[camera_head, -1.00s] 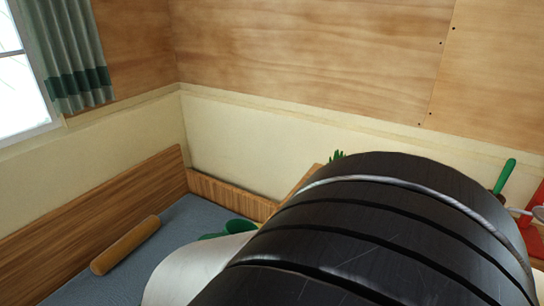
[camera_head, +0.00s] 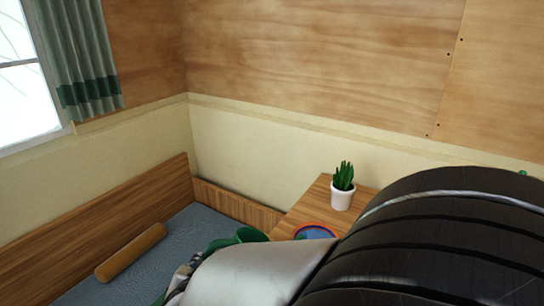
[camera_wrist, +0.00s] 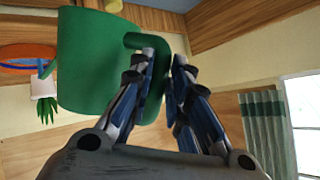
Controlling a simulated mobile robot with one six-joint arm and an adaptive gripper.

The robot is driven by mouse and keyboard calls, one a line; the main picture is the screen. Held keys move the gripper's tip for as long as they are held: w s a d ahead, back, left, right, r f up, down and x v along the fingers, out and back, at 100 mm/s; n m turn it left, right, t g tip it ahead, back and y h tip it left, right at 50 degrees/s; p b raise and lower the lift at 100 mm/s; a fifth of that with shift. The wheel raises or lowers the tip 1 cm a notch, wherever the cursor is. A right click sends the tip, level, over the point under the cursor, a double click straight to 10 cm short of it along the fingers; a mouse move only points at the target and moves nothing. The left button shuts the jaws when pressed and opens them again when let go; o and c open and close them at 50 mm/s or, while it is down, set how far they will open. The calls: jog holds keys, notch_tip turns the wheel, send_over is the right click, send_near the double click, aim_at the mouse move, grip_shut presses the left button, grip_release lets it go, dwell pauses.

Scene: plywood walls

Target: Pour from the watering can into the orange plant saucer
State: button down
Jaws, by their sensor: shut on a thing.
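The green watering can (camera_wrist: 85,75) fills the left of the wrist view, which shows the room upside down. My gripper (camera_wrist: 165,60) is shut on its handle. The spout side points left, toward the saucer. In the head view part of the can (camera_head: 237,238) shows above the blue-grey surface, left of the wooden table. The orange plant saucer (camera_head: 315,225), blue inside, rests on that table, partly hidden by my arm. I cannot see any liquid leaving the spout.
A white pot with a green plant (camera_head: 342,193) stands on the wooden table (camera_head: 287,222), behind the saucer. A tan cylinder (camera_head: 130,252) lies on the blue-grey surface. Wooden boards and walls bound the corner. My arm hides the lower right.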

jog(key=shift+w+d+r, duration=0.25)
jog(key=shift+d+r, duration=0.1)
jog(key=shift+r, duration=0.1)
dwell(0.7)
dwell(0.4)
